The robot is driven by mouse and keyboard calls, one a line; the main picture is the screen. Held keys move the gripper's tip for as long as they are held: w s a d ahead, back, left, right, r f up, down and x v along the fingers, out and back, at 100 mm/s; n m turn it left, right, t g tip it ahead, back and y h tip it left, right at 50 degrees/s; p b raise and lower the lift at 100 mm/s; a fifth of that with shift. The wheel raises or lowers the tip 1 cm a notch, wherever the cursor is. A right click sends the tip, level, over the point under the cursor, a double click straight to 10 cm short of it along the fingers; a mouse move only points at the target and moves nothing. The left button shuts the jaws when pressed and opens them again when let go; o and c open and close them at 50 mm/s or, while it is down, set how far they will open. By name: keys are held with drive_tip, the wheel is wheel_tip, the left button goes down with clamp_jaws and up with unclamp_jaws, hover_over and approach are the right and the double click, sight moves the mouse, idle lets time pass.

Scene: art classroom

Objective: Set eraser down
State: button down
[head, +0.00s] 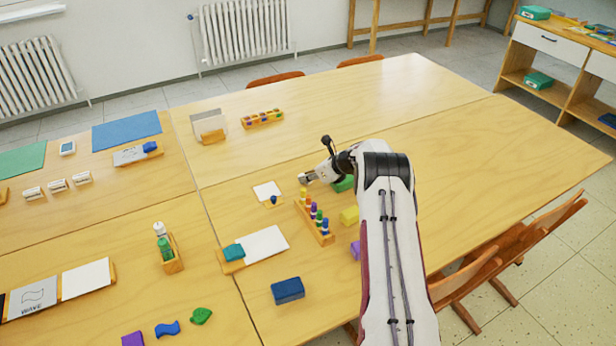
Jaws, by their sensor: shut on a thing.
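My gripper (307,178) is over the middle of the table, at the end of my arm, which reaches in from the lower right. It is shut on a small pale thing at its fingertips, which looks to be the eraser. The fingers and the distance hide most of its shape. The gripper is low over the wooden tabletop (420,150), just behind a rack of coloured pegs (318,222). I cannot tell whether the held thing touches the table.
A white card (267,190), a tray with white paper (263,243) and a blue box (287,291) lie left and front. The table's right side is clear.

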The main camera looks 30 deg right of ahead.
drive_tip(key=shift+f, duration=0.15)
drive_tip(key=c, duration=1.9)
unclamp_jaws()
drive_tip(key=shift+r, duration=0.2)
drive_tip(key=shift+v, duration=6)
